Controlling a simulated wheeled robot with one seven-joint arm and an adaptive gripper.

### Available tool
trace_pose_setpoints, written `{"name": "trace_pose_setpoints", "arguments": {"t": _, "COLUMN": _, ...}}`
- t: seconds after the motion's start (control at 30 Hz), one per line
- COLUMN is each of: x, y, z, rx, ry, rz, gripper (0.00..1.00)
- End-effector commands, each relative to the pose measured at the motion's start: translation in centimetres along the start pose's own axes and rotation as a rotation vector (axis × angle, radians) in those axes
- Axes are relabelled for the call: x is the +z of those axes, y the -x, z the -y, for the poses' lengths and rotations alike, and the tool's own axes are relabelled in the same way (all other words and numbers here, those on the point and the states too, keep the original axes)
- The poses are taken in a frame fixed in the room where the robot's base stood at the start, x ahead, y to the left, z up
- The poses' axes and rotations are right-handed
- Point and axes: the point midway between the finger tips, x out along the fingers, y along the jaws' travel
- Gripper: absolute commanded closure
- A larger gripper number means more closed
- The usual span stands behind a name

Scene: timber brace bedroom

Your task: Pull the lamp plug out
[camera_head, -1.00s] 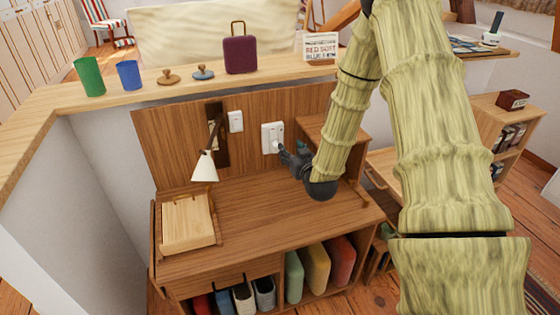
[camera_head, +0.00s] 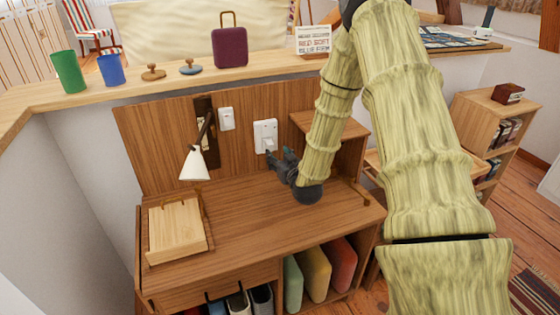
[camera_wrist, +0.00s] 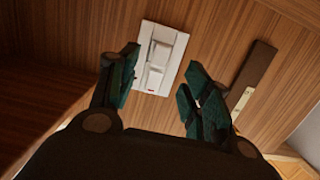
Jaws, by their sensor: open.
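A white wall plate (camera_head: 265,135) is on the wooden back panel above the desk, just above and behind my gripper (camera_head: 279,155). In the wrist view a white plate (camera_wrist: 146,82) with raised pale blocks and a small red mark shows between my fingers. My gripper (camera_wrist: 160,76) is open, with nothing held between its dark green fingertips. I cannot clearly tell the plug from the plate's own parts, and the fingers partly cover this area. The lamp (camera_head: 195,164) has a white cone shade and hangs from a dark wall bracket left of the plate.
A smaller white plate (camera_head: 227,118) sits between lamp and larger plate. A wooden box (camera_head: 176,228) lies on the desk (camera_head: 255,215) at left. A small raised cabinet (camera_head: 350,133) stands close right of my gripper. The desk's middle is clear.

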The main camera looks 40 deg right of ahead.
Motion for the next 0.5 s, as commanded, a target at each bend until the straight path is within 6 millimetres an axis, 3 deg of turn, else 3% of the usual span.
{"name": "trace_pose_setpoints", "arguments": {"t": 0.5, "x": 0.1, "y": -7.2, "z": 0.2, "rx": -0.003, "ry": 0.002, "rz": 0.001, "gripper": 0.52}}
